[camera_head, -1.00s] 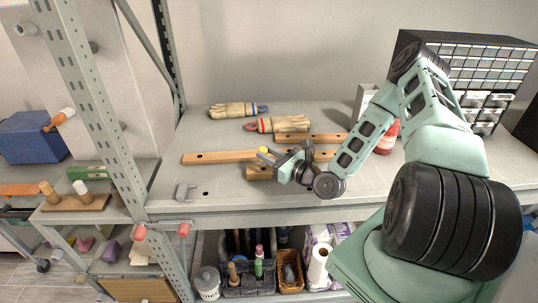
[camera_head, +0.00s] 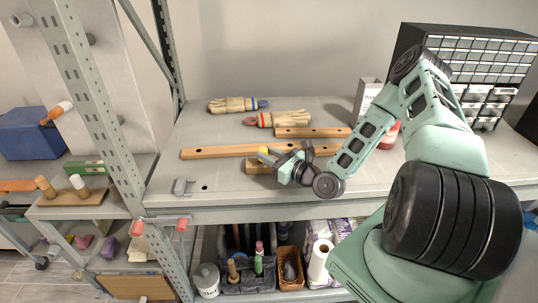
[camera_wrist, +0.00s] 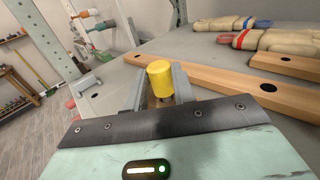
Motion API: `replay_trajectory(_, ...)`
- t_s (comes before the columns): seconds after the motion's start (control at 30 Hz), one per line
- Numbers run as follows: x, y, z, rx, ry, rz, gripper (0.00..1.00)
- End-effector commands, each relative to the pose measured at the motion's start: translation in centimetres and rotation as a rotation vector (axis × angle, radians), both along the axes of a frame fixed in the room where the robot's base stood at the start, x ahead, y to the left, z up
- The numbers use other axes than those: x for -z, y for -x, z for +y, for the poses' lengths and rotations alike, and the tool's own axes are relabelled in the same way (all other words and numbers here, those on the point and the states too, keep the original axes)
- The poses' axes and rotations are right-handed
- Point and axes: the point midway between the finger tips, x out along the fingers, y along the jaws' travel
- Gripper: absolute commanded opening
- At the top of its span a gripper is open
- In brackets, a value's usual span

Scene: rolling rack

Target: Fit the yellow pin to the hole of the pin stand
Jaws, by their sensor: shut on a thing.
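My gripper (camera_head: 276,160) is shut on the yellow pin (camera_head: 263,151), low over the grey tabletop. In the wrist view the yellow pin (camera_wrist: 160,76) is a short cylinder between the two fingers, and its lower part is hidden by them. A wooden board with two upright pegs (camera_head: 96,198) stands on the left-hand shelf, apart from my gripper; one peg has a white top, the other is tan. It may be the pin stand, but I cannot tell for sure. No empty hole shows clearly in it.
Wooden bars with holes lie on the tabletop: a long one (camera_head: 210,152), one behind it (camera_head: 315,132), and a short one (camera_head: 256,167) beside my gripper. Gloves (camera_head: 232,104) lie at the back. A rack upright (camera_head: 92,110) stands between table and left shelf. The tabletop's front left is mostly clear.

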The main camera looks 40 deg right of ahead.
Motion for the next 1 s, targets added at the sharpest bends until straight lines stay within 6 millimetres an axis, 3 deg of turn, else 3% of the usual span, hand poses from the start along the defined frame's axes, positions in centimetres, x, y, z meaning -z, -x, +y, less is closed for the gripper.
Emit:
replay_trajectory(0.57, 1.4, 0.0, 0.0, 0.000, 0.000, 0.000, 0.03)
replay_trajectory(0.6, 1.4, 0.0, 0.0, 0.000, 0.000, 0.001, 0.37)
replay_trajectory(0.67, 1.4, 0.0, 0.0, 0.000, 0.000, 0.001, 0.51)
replay_trajectory(1.0, 1.5, 0.3, -0.1, 0.000, 0.000, 0.001, 0.51)
